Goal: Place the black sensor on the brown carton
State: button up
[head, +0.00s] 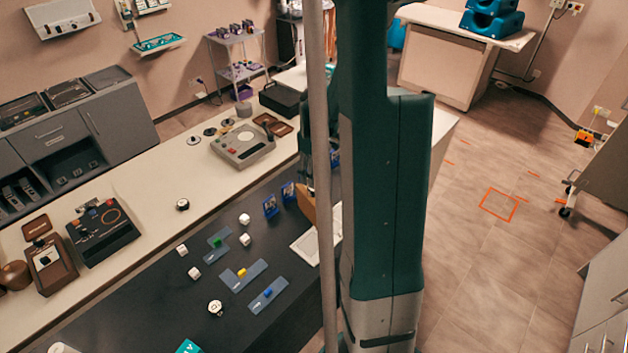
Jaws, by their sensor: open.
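The brown carton (305,204) stands on the dark part of the long table, left of my column, which hides much of it. Part of what looks like my gripper (307,178) shows just above the carton, beside the thin grey pole. It is open, but its fingertips are largely hidden. I cannot make out the black sensor; it may be hidden behind my arm or column. I cannot tell whether anything lies on the carton.
Several white blocks (244,219) and blue plates with coloured pieces (242,275) lie left of the carton. A grey device (243,146) sits farther back. Dark tabletop (150,300) is clear at front left.

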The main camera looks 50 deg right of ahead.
notch_tip(320, 180, up, 7)
jog(key=shift+f, duration=0.2)
dwell(0.3)
dwell(0.8)
jog(key=a+r+t, duration=0.1)
jog(key=a+r, duration=0.4)
jog(key=a, duration=0.3)
jog(key=s+a+r+m+t+h, duration=0.1)
jog(key=a+r, duration=0.3)
jog(key=a, duration=0.4)
jog(key=a+r+t, duration=0.1)
jog(key=a+r, duration=0.4)
jog(key=a, duration=0.3)
jog(key=s+a+r+t, duration=0.1)
jog(key=s+a+t, duration=0.1)
jog(key=s+a, duration=0.3)
jog(key=s+a+r+m+t+y, duration=0.1)
jog(key=s+a, duration=0.4)
jog(key=a, duration=0.8)
jog(key=shift+s+r+t, duration=0.25)
jog(key=shift+r+t, duration=0.35)
jog(key=shift+r, duration=0.05)
